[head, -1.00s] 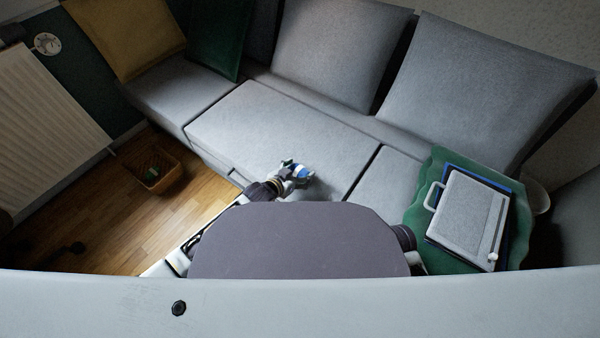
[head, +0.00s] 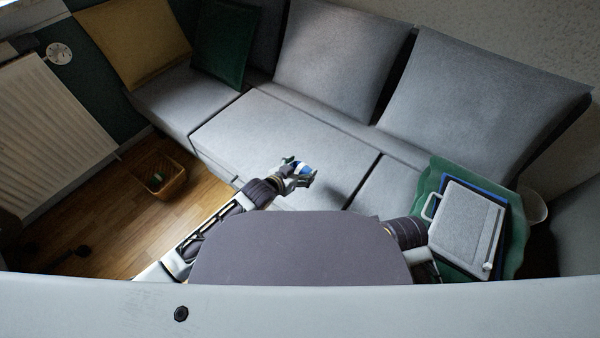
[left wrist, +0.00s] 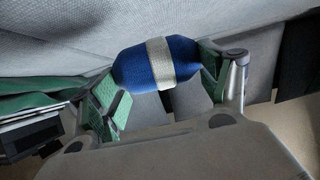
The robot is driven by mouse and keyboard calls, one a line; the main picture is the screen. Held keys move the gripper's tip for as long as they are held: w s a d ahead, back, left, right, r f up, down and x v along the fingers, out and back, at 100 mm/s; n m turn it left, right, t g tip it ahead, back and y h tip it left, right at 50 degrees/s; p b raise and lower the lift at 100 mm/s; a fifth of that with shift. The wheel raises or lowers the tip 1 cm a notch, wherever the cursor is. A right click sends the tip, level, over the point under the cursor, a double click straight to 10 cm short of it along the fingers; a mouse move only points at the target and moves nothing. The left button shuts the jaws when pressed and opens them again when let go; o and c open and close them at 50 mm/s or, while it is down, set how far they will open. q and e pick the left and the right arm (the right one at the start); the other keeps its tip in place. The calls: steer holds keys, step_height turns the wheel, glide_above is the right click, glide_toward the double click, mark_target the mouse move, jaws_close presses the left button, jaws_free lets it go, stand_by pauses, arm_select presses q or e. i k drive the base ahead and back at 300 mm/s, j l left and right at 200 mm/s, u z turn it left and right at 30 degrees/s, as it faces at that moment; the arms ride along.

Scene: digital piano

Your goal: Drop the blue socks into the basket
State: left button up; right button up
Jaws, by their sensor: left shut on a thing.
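The blue socks are a rolled bundle with a pale band around the middle. They show in the left wrist view (left wrist: 158,63) between the two green-padded fingers, and small in the head view (head: 302,168). My left gripper (head: 299,176) is shut on the socks and holds them over the front part of the grey sofa seat. In the left wrist view the left gripper (left wrist: 160,80) grips the bundle at its two ends. The brown basket (head: 160,178) stands on the wooden floor at the left, with a small green thing inside. My right gripper is out of view; only part of that arm shows.
The grey sofa (head: 285,135) runs across the back, with large cushions. A green table (head: 511,255) at the right bears a grey case (head: 463,228). A white radiator (head: 50,125) is at the left. Wooden floor (head: 115,225) is clear around the basket.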

mark_target(155, 171)
steer(key=u, duration=1.5)
steer(key=i+j+z, duration=0.2)
steer(key=i, duration=0.35)
steer(key=i+j+z, duration=0.25)
steer(key=i, duration=0.25)
steer(key=i+j+z, duration=0.2)
steer(key=i+j, duration=0.25)
